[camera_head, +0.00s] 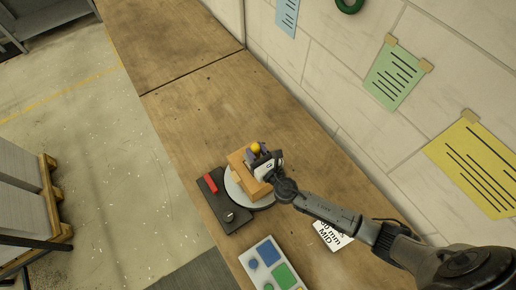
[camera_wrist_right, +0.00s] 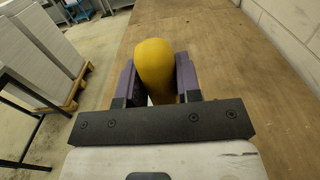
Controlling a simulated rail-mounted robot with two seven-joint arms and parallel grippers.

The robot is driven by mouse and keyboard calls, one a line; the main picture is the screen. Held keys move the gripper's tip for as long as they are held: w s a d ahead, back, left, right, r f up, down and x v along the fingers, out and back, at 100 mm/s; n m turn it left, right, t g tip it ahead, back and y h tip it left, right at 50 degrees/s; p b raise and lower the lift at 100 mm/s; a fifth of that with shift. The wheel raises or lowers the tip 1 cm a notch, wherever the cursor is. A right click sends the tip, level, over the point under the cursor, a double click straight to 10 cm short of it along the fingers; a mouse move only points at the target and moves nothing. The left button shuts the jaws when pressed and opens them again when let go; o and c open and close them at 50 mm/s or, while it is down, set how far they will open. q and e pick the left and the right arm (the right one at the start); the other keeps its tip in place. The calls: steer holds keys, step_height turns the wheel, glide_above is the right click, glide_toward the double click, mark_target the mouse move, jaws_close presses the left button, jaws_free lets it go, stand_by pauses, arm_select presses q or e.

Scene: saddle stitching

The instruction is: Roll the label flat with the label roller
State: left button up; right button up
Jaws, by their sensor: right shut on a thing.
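My right gripper (camera_head: 257,152) is shut on a yellow handle, which I take to be the label roller's (camera_head: 256,147). In the right wrist view the yellow handle (camera_wrist_right: 154,68) stands between the two purple fingers (camera_wrist_right: 155,85). The roller's working end is hidden below the gripper. The gripper is over an orange-brown box (camera_head: 238,160) on a round grey disc (camera_head: 233,188). I cannot tell whether the roller touches the box. No label shows clearly on the box. My left gripper is not in view.
A black device with a red bar (camera_head: 211,183) lies just left of the disc. A pale panel with blue and green patches (camera_head: 258,250) lies nearer the front. A printed white card (camera_head: 331,236) lies beneath my right arm. The far bench (camera_head: 190,75) is clear; a wall bounds its right side.

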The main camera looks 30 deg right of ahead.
steer(key=shift+a+f, duration=0.1)
steer(key=shift+a, duration=0.45)
steer(key=shift+s+a, duration=0.1)
steer(key=shift+a, duration=0.9)
steer(key=shift+s+a+r+p, duration=0.1)
steer(key=shift+a+r+p, duration=0.1)
steer(key=shift+a+p, duration=0.3)
steer(key=shift+r, duration=0.1)
